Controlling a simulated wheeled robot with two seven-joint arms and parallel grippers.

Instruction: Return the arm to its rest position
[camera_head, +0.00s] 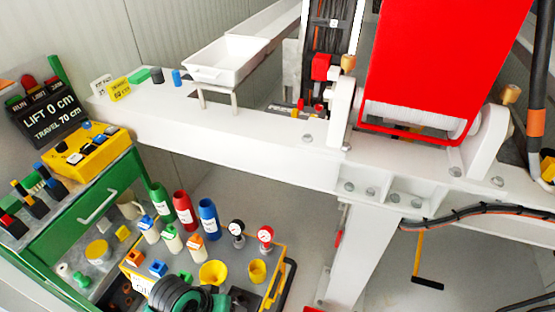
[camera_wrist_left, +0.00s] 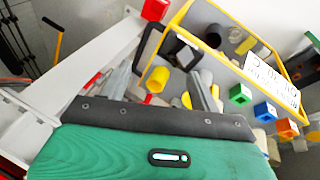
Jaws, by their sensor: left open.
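My left gripper (camera_wrist_left: 160,75) shows in the left wrist view with its two grey fingers spread apart and nothing between them. It is over or beside the yellow-edged tool cart (camera_wrist_left: 262,27), which lies behind and right of the fingers. A yellow funnel-like piece (camera_wrist_left: 157,80) shows between the fingers in the picture; I cannot tell how far beyond them it lies. In the head view the same cart (camera_head: 283,262) stands at the lower middle, its front partly hidden by dark green and black rounded parts at the bottom edge. My right gripper is in neither view.
The cart carries coloured bottles (camera_head: 184,208), two gauges (camera_head: 265,236) and small coloured blocks (camera_head: 157,268). A green cabinet (camera_head: 85,218) with a yellow control box (camera_head: 90,155) stands left. A white beam (camera_head: 240,140) and red panel (camera_head: 440,60) lie behind. Floor right of the cart is clear.

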